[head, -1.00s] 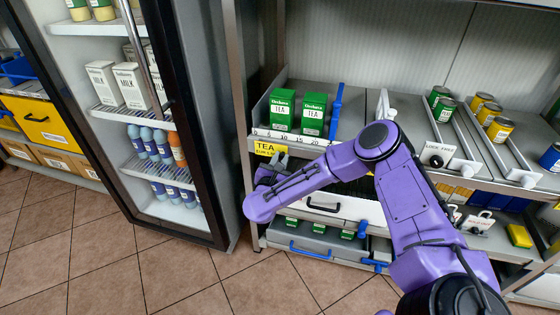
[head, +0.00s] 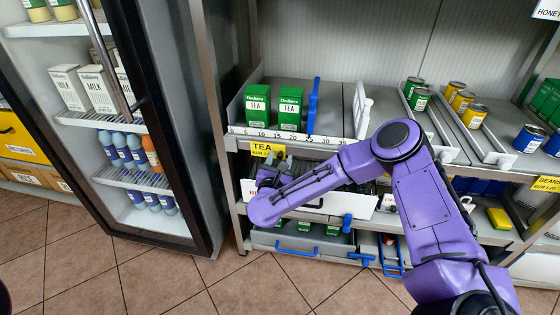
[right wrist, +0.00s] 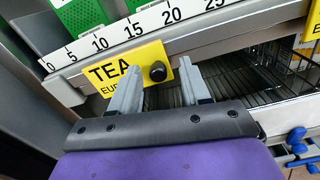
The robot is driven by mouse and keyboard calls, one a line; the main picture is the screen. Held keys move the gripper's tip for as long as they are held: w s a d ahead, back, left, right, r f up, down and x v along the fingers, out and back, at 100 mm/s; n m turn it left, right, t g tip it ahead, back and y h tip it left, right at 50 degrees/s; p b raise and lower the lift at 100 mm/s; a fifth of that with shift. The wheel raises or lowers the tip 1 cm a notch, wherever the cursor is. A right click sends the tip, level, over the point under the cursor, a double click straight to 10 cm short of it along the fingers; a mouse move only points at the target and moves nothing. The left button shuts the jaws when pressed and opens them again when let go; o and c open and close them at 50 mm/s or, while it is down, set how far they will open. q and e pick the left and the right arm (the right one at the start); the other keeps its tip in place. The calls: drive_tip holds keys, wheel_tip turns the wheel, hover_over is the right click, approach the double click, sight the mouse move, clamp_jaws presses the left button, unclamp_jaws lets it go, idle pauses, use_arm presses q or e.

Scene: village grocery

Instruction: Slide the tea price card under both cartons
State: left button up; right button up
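The yellow tea price card (head: 262,149) hangs on the shelf's front edge, just below the number strip. Its "TEA" lettering and a dark round knob (right wrist: 158,71) show in the right wrist view, on the card (right wrist: 105,86). Two green tea cartons, the left one (head: 257,108) and the right one (head: 290,110), stand upright on the shelf above. The card's left part is below the left carton; its right end stops short of the right carton's far side. My right gripper (right wrist: 161,74) is open, its fingers on either side of the knob, apart from it. My left gripper is out of view.
The number strip (head: 300,139) runs along the shelf front. A blue upright divider (head: 313,105) stands right of the cartons. Blue-handled drawers (head: 300,243) lie below. A fridge with milk cartons (head: 101,92) is at the left. Cans stand on the right.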

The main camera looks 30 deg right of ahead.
drive_tip(key=v, duration=1)
drive_tip(key=shift+s+a+b, duration=0.2)
drive_tip(key=shift+a+b, duration=0.05)
drive_tip(key=shift+b, duration=0.2)
